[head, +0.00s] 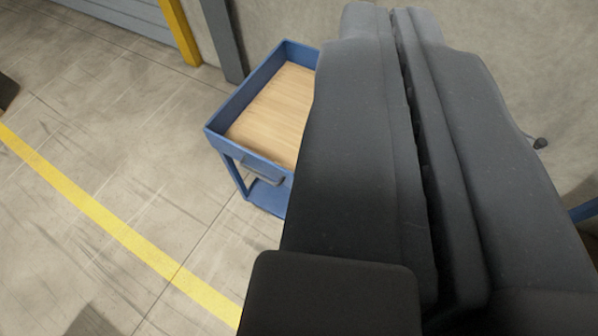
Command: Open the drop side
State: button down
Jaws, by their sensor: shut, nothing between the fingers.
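A blue cart (224,145) with raised sides and a light wooden deck (272,108) stands left of my gripper. Its near side panel carries a grey handle or latch (262,172) and is upright. I cannot tell for sure whether this panel is the drop side. My gripper (392,12) is large and dark in the foreground, with its two fingers together and nothing between them. It covers the right part of the cart. I see no contact between the gripper and the cart, and the gap in depth is hard to judge.
A yellow post (180,32) and a grey post (221,38) stand by the wall behind the cart. A yellow floor line (118,229) crosses the concrete floor at left, which is mostly clear. A blue part (585,210) shows at the right edge.

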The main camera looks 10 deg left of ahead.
aim_at(282, 174)
jog(key=z, duration=0.2)
jog(key=k, duration=1)
jog(key=u, duration=0.6)
jog(key=i, duration=0.5)
jog(key=z, duration=0.15)
